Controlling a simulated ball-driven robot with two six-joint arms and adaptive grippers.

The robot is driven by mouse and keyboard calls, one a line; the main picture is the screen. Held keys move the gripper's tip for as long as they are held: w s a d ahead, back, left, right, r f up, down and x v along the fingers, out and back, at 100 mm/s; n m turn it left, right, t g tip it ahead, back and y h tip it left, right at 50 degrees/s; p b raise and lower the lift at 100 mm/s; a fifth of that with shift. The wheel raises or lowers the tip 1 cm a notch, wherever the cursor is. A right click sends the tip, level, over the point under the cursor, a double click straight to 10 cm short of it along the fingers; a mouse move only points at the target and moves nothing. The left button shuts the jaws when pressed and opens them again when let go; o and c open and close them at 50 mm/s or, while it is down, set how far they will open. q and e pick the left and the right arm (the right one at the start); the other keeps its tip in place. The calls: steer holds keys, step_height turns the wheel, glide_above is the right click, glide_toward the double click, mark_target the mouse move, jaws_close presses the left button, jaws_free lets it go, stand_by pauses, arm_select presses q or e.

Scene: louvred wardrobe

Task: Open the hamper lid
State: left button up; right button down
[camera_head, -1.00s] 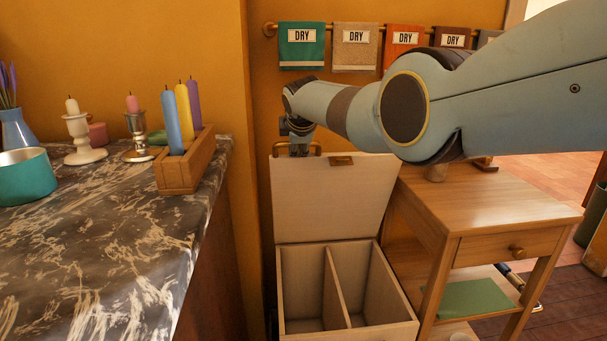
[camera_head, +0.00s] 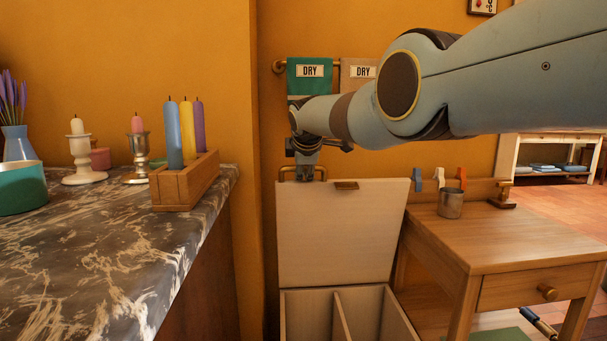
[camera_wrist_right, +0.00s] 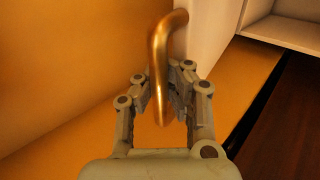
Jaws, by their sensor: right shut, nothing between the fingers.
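The hamper's pale lid (camera_head: 338,240) stands upright at the back of the hamper box (camera_head: 312,312), so the hamper is open. Its two compartments with a divider show below. A brass handle (camera_head: 284,172) sits at the lid's top edge; in the right wrist view the handle (camera_wrist_right: 160,62) passes in front of the fingers. My right gripper (camera_head: 306,177) is at the handle, pointing down. In the right wrist view its fingers (camera_wrist_right: 172,95) are close together beside the handle, shut on nothing. My left gripper is not in view.
A marble counter (camera_head: 90,270) with a candle box (camera_head: 185,182) stands to the left. A wooden side table (camera_head: 500,240) with a metal cup (camera_head: 450,204) is close on the right. Towels (camera_head: 310,75) hang on the wall behind.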

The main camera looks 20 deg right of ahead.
steer(key=c, duration=1.3)
jaws_free()
steer(key=shift+r, duration=0.5)
steer(key=shift+f, duration=0.2)
steer(key=shift+s+a+r, duration=0.1)
steer(key=shift+s, duration=0.05)
steer(key=v, duration=1.1)
steer(key=shift+s+r, duration=0.2)
steer(key=shift+r, duration=0.05)
